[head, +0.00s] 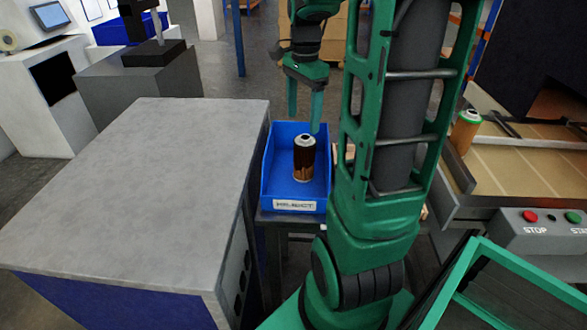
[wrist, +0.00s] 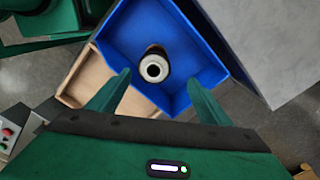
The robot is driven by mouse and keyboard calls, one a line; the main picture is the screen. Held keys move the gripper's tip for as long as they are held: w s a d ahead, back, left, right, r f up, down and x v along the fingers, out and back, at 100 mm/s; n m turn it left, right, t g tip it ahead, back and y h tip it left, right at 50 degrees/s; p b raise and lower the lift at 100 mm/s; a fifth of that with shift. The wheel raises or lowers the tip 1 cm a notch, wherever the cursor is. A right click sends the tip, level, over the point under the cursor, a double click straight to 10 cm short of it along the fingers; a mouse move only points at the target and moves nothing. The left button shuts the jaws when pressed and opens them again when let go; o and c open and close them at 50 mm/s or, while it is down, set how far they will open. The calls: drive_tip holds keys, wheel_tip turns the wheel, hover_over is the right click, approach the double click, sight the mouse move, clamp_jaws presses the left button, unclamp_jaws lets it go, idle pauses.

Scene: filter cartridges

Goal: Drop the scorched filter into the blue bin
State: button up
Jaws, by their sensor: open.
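The scorched filter (head: 304,160) is a cylinder with a dark, browned body and a pale top ring. It stands upright inside the blue bin (head: 267,178), which has a "REJECT" label on its front. The wrist view looks down on the filter's pale ring (wrist: 153,69) inside the blue bin (wrist: 200,22). My gripper (head: 304,112) is open and empty, above and behind the filter in the head view. In the wrist view my gripper's fingers (wrist: 160,90) are spread wide, and the filter shows beyond them, apart from both.
A grey-topped cabinet (head: 130,160) stands left of the bin. At right, another filter (head: 465,130) with a green rim and orange-tan body stands by a conveyor (head: 520,170). A control box (head: 545,228) has STOP and start buttons. A wooden box (wrist: 88,75) adjoins the bin.

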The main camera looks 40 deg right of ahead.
wheel_tip(320, 180, up, 10)
idle(0.4)
drive_tip(key=shift+w, duration=0.1)
drive_tip(key=s+a+f+n, duration=0.5)
drive_tip(key=s+f+n, duration=0.2)
drive_tip(key=s, duration=0.2)
drive_tip(key=s+a+f+n, duration=0.6)
drive_tip(key=s+f+n, duration=0.1)
drive_tip(key=s, duration=0.2)
drive_tip(key=shift+a+f, duration=0.25)
drive_tip(key=shift+w+f, duration=0.2)
drive_tip(key=shift+w, duration=0.45)
